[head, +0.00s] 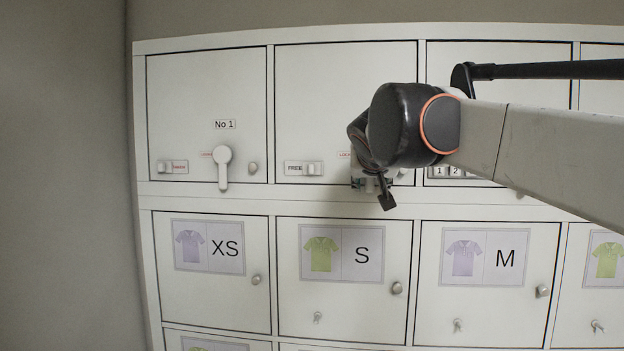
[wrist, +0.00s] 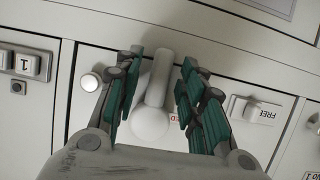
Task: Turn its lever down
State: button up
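A white lever (wrist: 157,85) with a round hub is on the second upper locker door (wrist: 215,75). In the wrist view, which is upside down against the head view, its handle points up the picture, toward the lower lockers, so it hangs down with a slight slant. My gripper (wrist: 158,82) is open around it, with one green-padded finger on each side and small gaps visible. In the head view my gripper (head: 372,185) and arm hide this lever. Red lettering beside the hub is partly covered.
Beside the lever are a slider marked FREE (head: 303,168) and a round knob (wrist: 91,82). The left door, No 1, has its own lever (head: 223,168) hanging down. A keypad (head: 450,171) is to the right. Size-marked lockers with knobs (head: 397,288) and keys lie below.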

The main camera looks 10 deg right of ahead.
jog(key=v, duration=1.2)
jog(key=shift+f, duration=0.1)
jog(key=s+f+n+g+y+b, duration=0.1)
jog(key=s+f+b, duration=0.6)
jog(key=f, duration=1.9)
jog(key=s+a+f+n+g+y+b, duration=0.1)
jog(key=s+f+g+b, duration=0.2)
jog(key=f+b, duration=1.4)
jog(key=s+a+f+n+g+y+b, duration=0.1)
jog(key=s+f+b, duration=1)
jog(key=f, duration=2.4)
jog(key=shift+f+g+y+b, duration=0.4)
jog(key=shift+y+b, duration=0.1)
jog(key=shift+y, duration=0.1)
